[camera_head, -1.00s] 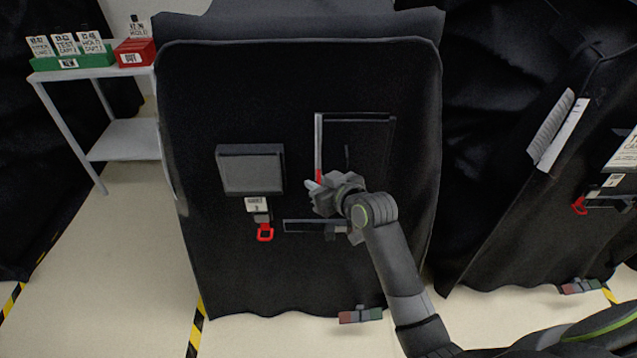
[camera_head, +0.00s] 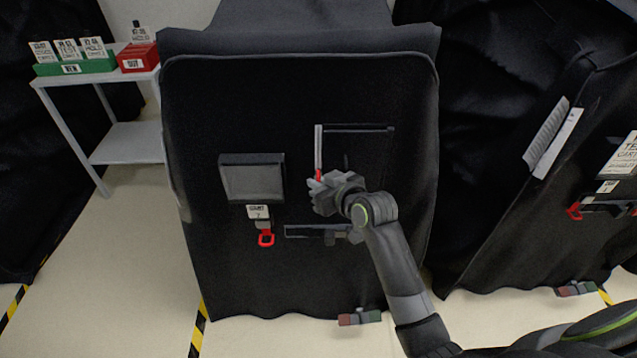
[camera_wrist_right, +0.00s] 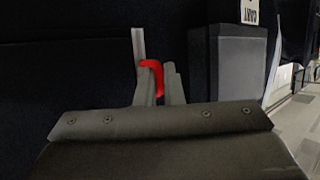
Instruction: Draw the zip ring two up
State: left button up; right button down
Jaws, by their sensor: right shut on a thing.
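The black cover (camera_head: 300,90) of the middle cart carries a pale upright zip strip (camera_head: 318,145). A red zip ring (camera_head: 318,175) is at the lower end of the visible strip. My right gripper (camera_head: 316,184) is shut on this ring; its fingers partly hide it. In the right wrist view the red ring (camera_wrist_right: 152,72) shows between the two fingers, with the pale strip rising above it. A second red ring (camera_head: 265,239) hangs below a small white label (camera_head: 258,212), left of the gripper. My left gripper is not in view.
A grey panel (camera_head: 252,180) sits left of the strip. A dark horizontal bar (camera_head: 318,231) lies below the gripper. A shelf (camera_head: 125,143) with green and red card boxes stands at left. Another covered cart (camera_head: 500,120) stands close at right.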

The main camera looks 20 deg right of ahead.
notch_tip(320, 180, up, 12)
jog(key=p, duration=0.9)
jog(key=shift+f+p, duration=0.25)
jog(key=shift+p, duration=0.15)
jog(key=shift+f, duration=0.1)
jog(key=c, duration=1.8)
grip_release()
jog(key=shift+s, duration=0.15)
jog(key=b+v, duration=0.2)
jog(key=v, duration=1.5)
